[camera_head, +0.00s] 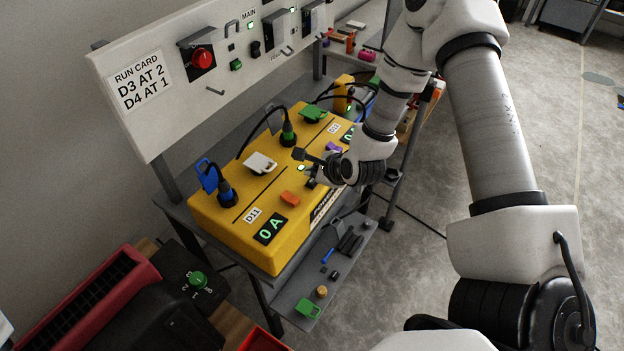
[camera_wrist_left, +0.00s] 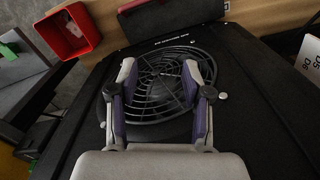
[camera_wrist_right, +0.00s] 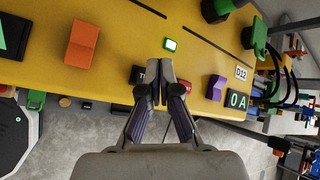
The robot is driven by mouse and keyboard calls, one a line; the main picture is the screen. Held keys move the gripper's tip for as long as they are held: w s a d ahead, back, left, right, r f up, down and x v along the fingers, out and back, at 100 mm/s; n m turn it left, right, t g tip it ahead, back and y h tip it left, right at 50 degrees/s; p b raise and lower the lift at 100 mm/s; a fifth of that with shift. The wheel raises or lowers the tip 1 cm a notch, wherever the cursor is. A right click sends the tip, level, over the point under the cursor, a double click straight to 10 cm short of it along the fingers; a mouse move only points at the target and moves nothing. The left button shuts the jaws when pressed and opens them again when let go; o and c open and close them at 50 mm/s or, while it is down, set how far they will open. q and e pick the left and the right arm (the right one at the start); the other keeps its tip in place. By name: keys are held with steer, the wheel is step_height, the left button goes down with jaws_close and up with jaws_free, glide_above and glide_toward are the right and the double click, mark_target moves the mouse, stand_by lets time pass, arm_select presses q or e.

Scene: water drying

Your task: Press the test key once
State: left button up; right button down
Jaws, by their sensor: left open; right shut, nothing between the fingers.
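The yellow power box (camera_head: 225,232) stands on a grey bench. A black key with white letters starting with T (camera_wrist_right: 137,74), which looks like the test key, is on its front edge. It is partly hidden behind the fingers of my right gripper (camera_wrist_right: 160,66), which is shut and empty. I cannot tell whether the fingertips touch it. A red key (camera_wrist_right: 187,90) is partly visible just right of the fingers. In the head view the right gripper (camera_head: 320,171) is at the box's front edge. My left gripper (camera_wrist_left: 160,95) is open and empty above a round black fan grille (camera_wrist_left: 160,75).
A lit green indicator (camera_wrist_right: 170,44) is just beyond the right fingertips. An orange switch (camera_wrist_right: 83,44) and a purple switch (camera_wrist_right: 215,88) flank them. The run card (camera_head: 139,80) is on the white panel. A lower shelf (camera_head: 290,305) holds small loose parts.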

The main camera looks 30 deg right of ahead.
stand_by(0.4)
steer(key=shift+f+b, duration=0.45)
steer(key=shift+b, duration=0.2)
steer(key=shift+f+b, duration=0.4)
steer(key=shift+b, duration=0.15)
stand_by(0.3)
steer(key=shift+r, duration=0.15)
steer(key=shift+r+p, duration=0.45)
steer(key=shift+r, duration=0.25)
steer(key=shift+r+p, duration=1.7)
steer(key=shift+r, duration=0.85)
